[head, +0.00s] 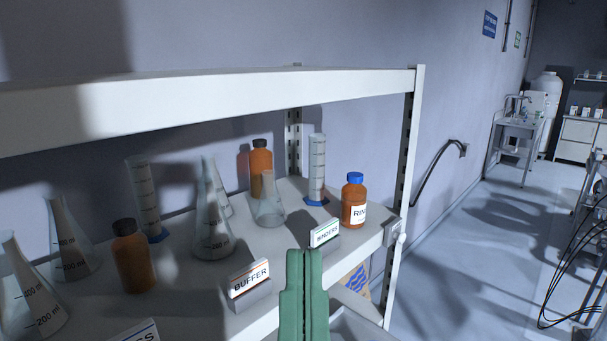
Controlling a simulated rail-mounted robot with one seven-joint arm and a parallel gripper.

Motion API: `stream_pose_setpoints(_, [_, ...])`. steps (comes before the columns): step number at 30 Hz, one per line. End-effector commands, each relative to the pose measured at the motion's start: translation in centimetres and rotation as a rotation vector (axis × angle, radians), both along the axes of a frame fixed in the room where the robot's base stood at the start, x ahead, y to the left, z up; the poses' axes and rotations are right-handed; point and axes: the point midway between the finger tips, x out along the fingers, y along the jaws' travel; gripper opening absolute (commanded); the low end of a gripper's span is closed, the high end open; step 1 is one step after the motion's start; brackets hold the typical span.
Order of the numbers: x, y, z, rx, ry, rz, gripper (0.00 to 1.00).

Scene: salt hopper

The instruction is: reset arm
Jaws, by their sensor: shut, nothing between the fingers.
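My gripper (304,256) shows at the bottom middle of the head view as two green fingers pressed together, pointing up. It is shut with nothing between the fingers. It stands in front of the shelf's front edge, between the BUFFER label stand and the RINSERS-like small label stand (325,235), whose text is hard to read. The rest of my arm is out of the picture below.
A white shelf rack (418,120) holds glass flasks (212,225), cylinders (317,165), brown bottles (133,255) and a blue-capped bottle (354,205). The BUFFER label (249,279) stands at the shelf's front edge. Open floor (440,275) lies to the right.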

Motion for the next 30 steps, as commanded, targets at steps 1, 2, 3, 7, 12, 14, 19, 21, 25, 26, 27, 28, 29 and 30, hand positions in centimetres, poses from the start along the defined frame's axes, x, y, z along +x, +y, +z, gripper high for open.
stream_pose_setpoints(1, [0.0, 0.0, 4.8, 0.0, 0.0, 0.001, 0.0])
stream_pose_setpoints(2, [0.0, 0.1, 6.4, 0.001, 0.0, 0.003, 0.0])
stream_pose_setpoints(3, [0.0, 0.1, 8.6, 0.001, 0.001, 0.003, 0.0])
stream_pose_setpoints(7, [0.0, 0.2, 15.6, 0.003, 0.002, 0.008, 0.0])
stream_pose_setpoints(12, [0.0, 0.3, 22.7, 0.004, 0.003, 0.014, 0.0])
stream_pose_setpoints(14, [0.1, 0.3, 24.2, 0.005, 0.003, 0.014, 0.0])
stream_pose_setpoints(19, [0.1, 0.4, 25.9, 0.005, 0.004, 0.017, 0.0])
stream_pose_setpoints(21, [0.1, 0.4, 25.8, 0.005, 0.004, 0.017, 0.0])
stream_pose_setpoints(25, [0.1, 0.3, 25.5, 0.005, 0.004, 0.017, 0.0])
stream_pose_setpoints(26, [0.1, 0.3, 25.5, 0.005, 0.004, 0.017, 0.0])
stream_pose_setpoints(27, [0.1, 0.3, 25.5, 0.005, 0.004, 0.017, 0.0])
stream_pose_setpoints(28, [0.0, 0.3, 25.5, 0.005, 0.004, 0.017, 0.0])
stream_pose_setpoints(29, [0.1, 0.3, 25.5, 0.006, 0.004, 0.016, 0.0])
stream_pose_setpoints(30, [0.1, 0.3, 25.5, 0.006, 0.004, 0.016, 0.0])
